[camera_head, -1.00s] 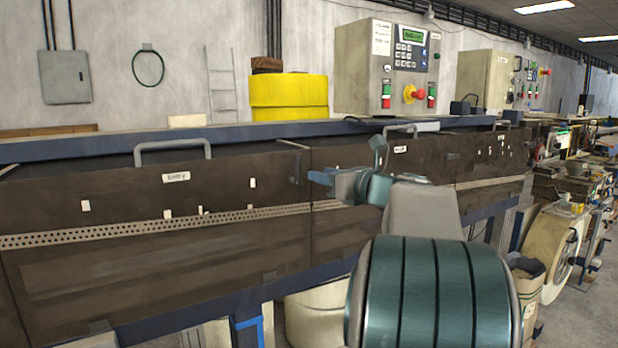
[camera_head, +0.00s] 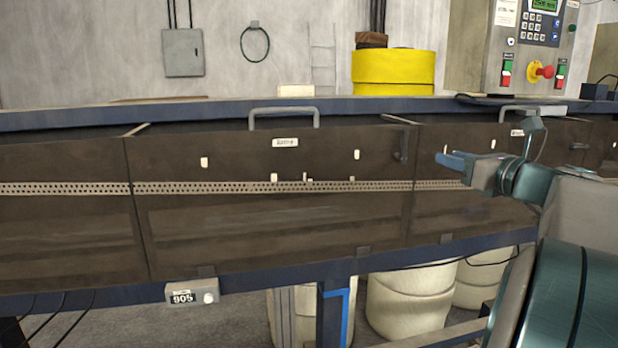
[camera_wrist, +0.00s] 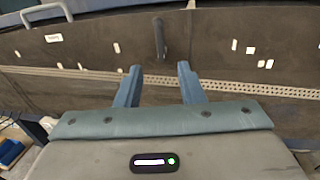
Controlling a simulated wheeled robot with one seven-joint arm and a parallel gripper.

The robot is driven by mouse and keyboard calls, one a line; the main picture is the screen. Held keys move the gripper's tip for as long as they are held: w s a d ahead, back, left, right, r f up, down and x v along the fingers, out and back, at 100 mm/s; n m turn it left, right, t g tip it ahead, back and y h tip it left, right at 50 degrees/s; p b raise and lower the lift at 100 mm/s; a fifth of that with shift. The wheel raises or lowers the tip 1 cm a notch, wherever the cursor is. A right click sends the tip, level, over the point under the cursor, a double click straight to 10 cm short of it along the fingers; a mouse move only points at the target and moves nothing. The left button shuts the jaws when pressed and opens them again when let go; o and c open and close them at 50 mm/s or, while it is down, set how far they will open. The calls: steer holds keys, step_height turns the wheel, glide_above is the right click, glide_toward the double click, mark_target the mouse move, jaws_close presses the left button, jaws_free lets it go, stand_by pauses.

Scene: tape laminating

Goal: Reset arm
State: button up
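My gripper (camera_wrist: 160,80) shows in the wrist view with its two blue fingers apart and nothing between them. In the head view my gripper (camera_head: 453,163) is at the right, seen from the side, in front of the laminating machine's dark brown panel (camera_head: 270,225). From these views I cannot tell how far the fingers are from the panel. A perforated strip (camera_wrist: 225,85) runs along the panel behind the fingers.
A handle (camera_head: 284,112) tops the panel. A control box (camera_head: 522,45) with a red knob and a yellow container (camera_head: 393,72) stand behind the machine. A small box marked 905 (camera_head: 192,292) hangs on its lower edge. Pale drums (camera_head: 410,295) stand underneath.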

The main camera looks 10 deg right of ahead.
steer(key=s+a+f+n+g+y, duration=0.15)
steer(key=a+f+n+g, duration=0.25)
steer(key=a+f+n, duration=0.5)
steer(key=s+a+f+n+g+y, duration=0.1)
steer(key=s+a+f+n+g, duration=0.2)
steer(key=a+f+n+g, duration=0.55)
steer(key=s+a+f+n+g+h, duration=0.1)
steer(key=s+a+f+n+h, duration=0.2)
steer(key=s+f+n, duration=0.3)
steer(key=s+a+f+n+g+h, duration=0.1)
steer(key=s+a+f+n+h, duration=0.2)
steer(key=s+n, duration=0.7)
step_height(320, 180, down, 5)
steer(key=shift+s+a+r, duration=0.2)
steer(key=shift+a, duration=1.05)
steer(key=shift+h, duration=0.25)
steer(key=shift+c, duration=0.2)
